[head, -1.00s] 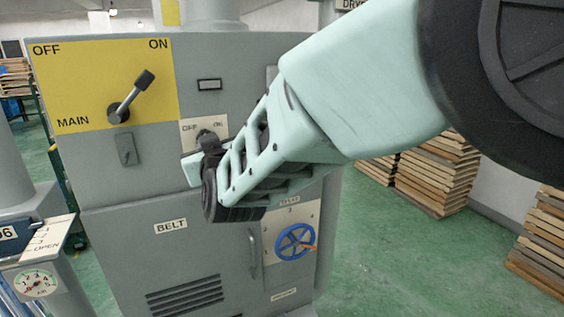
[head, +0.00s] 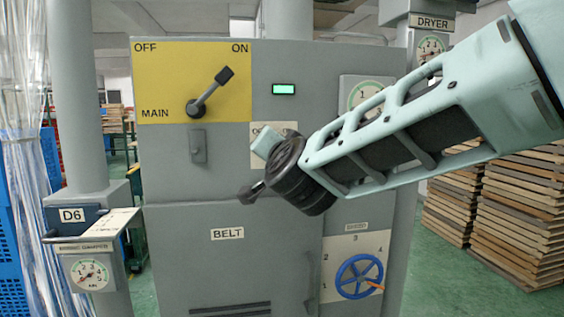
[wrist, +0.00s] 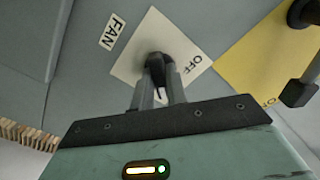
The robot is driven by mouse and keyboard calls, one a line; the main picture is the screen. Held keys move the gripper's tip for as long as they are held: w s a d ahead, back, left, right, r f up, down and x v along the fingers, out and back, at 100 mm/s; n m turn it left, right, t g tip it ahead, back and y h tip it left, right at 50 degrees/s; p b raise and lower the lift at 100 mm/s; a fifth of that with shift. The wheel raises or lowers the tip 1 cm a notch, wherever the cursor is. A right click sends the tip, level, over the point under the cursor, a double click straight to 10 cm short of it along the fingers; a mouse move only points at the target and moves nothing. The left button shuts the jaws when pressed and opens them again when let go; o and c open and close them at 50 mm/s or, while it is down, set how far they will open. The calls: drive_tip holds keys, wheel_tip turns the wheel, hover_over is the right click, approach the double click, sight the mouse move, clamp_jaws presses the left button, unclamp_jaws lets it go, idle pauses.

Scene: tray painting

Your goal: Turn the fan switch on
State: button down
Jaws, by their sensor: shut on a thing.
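The fan switch is a black knob (wrist: 155,65) on a pale plate (wrist: 136,65). A FAN label (wrist: 113,32) is beside the plate in the wrist view. The word OFF shows on the plate; the ON side is hidden. My gripper (wrist: 159,92) is shut on the knob, one finger on each side, with a white mark visible between the fingers. In the head view the plate (head: 287,130) is mostly covered by my wrist, and the knob and fingertips are hidden. I cannot tell the knob's exact setting.
The grey cabinet has a yellow MAIN panel (head: 160,85) with a lever (head: 212,90) toward ON. A small green display (head: 283,89) is lit above the fan plate. A blue handwheel (head: 359,276) is below right. Stacked boards (head: 530,215) stand at the right.

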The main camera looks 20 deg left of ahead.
drive_tip(key=shift+f+m+b, duration=0.1)
drive_tip(key=shift+m+b, duration=0.3)
drive_tip(key=shift+m, duration=0.2)
drive_tip(key=c, duration=1.4)
unclamp_jaws()
drive_tip(key=b+v, duration=0.3)
drive_tip(key=v, duration=1.4)
drive_tip(key=shift+s+b, duration=0.2)
drive_tip(key=shift+b, duration=0.15)
